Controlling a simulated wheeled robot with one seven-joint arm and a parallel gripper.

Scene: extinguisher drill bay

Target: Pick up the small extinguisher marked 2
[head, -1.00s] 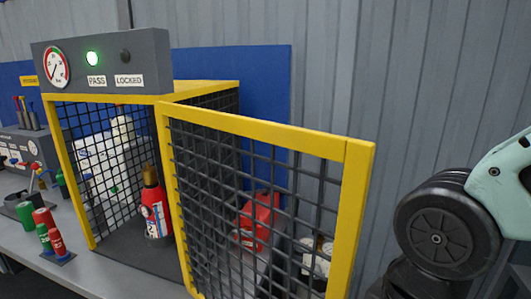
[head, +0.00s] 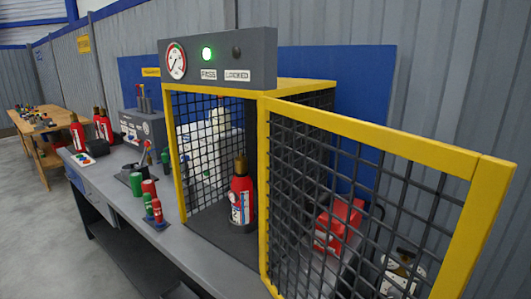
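A red extinguisher (head: 241,199) with a brass-coloured top and a white label stands upright inside the yellow-framed mesh cage (head: 174,150). I cannot read a number on its label. More red extinguishers with brass tops stand farther left: one (head: 78,136) near the bench's far end and a pair (head: 103,128) beside it. Their markings are too small to read, so I cannot tell which is marked 2. My gripper is not in view.
The mesh door (head: 370,135) stands open toward the front right, with a red object (head: 338,225) behind it. A green PASS lamp (head: 207,53) is lit on the cage's top box. Green and red cylinders (head: 157,210) stand on the bench left of the cage. Floor (head: 50,235) at left is clear.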

